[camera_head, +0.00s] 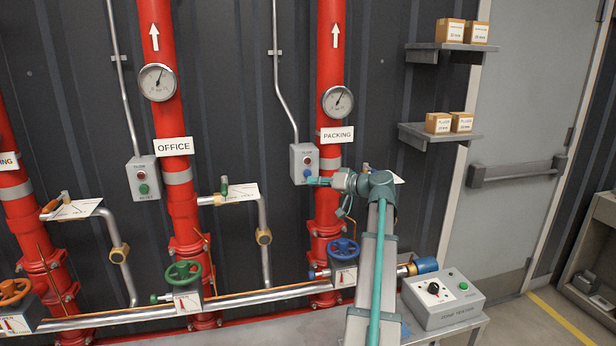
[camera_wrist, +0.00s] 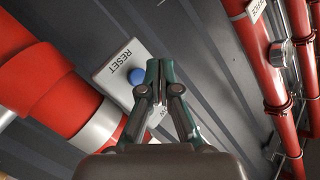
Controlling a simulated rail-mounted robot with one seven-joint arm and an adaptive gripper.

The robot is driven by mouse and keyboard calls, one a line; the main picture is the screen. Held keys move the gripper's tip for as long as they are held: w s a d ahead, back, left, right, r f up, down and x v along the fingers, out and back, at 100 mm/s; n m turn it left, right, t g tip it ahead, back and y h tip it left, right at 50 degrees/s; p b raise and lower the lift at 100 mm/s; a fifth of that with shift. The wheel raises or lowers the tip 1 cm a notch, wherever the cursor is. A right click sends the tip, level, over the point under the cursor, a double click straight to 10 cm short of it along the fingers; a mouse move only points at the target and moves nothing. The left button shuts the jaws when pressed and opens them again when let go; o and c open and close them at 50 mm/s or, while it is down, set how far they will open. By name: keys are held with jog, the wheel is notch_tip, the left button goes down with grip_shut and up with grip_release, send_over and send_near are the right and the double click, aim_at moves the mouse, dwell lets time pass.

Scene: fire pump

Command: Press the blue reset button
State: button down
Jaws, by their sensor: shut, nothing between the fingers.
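The blue reset button (camera_head: 307,173) is on the lower front of a small grey control box (camera_head: 303,155), below a red button (camera_head: 308,160). The box is beside the red PACKING pipe. In the wrist view the blue button (camera_wrist: 137,76) shows just left of the fingers, on the box face (camera_wrist: 117,65) with the word RESET. My gripper (camera_head: 314,181) is shut and empty, its teal fingertips close to the button's lower right in the head view. In the wrist view the fingertips (camera_wrist: 160,64) partly cover the box. I cannot tell whether they touch it.
The red PACKING pipe (camera_head: 331,70) stands close behind my gripper, with a gauge (camera_head: 338,102) above. A blue handwheel (camera_head: 343,248) is below. Another box (camera_head: 144,178) with a green button hangs by the OFFICE pipe. A grey control panel (camera_head: 441,299) is at lower right.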

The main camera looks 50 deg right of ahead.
jog(key=shift+s+a, duration=0.6)
jog(key=shift+s, duration=0.35)
